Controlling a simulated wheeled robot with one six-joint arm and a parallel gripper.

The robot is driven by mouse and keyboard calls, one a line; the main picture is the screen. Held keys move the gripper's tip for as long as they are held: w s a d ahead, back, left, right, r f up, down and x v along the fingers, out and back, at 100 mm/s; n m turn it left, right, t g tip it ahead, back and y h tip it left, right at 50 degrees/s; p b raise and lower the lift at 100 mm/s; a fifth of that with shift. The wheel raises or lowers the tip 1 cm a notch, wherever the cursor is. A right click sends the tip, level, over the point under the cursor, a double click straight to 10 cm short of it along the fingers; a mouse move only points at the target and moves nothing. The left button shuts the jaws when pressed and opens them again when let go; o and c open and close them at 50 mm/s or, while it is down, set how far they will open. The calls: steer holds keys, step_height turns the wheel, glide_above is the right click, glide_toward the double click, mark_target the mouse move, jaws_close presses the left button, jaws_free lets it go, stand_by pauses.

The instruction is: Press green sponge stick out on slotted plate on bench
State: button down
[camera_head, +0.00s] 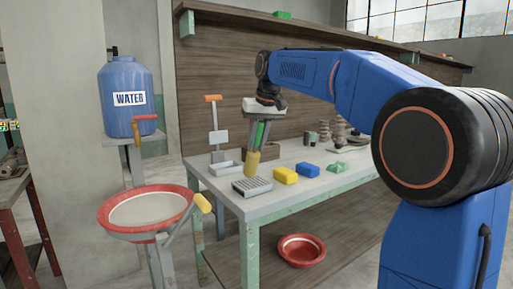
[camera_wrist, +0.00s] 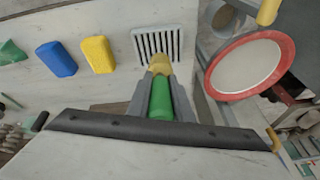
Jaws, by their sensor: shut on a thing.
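My gripper (camera_head: 257,146) points down over the bench, shut on the green sponge stick (camera_head: 260,132). In the wrist view, the green handle (camera_wrist: 161,98) lies between the grey fingers of my gripper (camera_wrist: 160,80). The stick's yellow sponge end (camera_head: 252,164) points down and out past the fingertips. The slotted plate (camera_head: 252,186) lies on the bench near its front left corner. In the wrist view, the sponge end (camera_wrist: 160,63) overlaps the near edge of the slotted plate (camera_wrist: 174,32). I cannot tell whether the sponge touches the plate.
A yellow block (camera_head: 285,175), a blue block (camera_head: 309,170) and a green lump (camera_head: 337,167) lie right of the plate on the bench (camera_head: 290,199). A red-rimmed basin (camera_head: 118,225) stands left of the bench, below the blue water tank (camera_head: 126,90).

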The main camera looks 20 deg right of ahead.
steer(key=shift+r, duration=2.6)
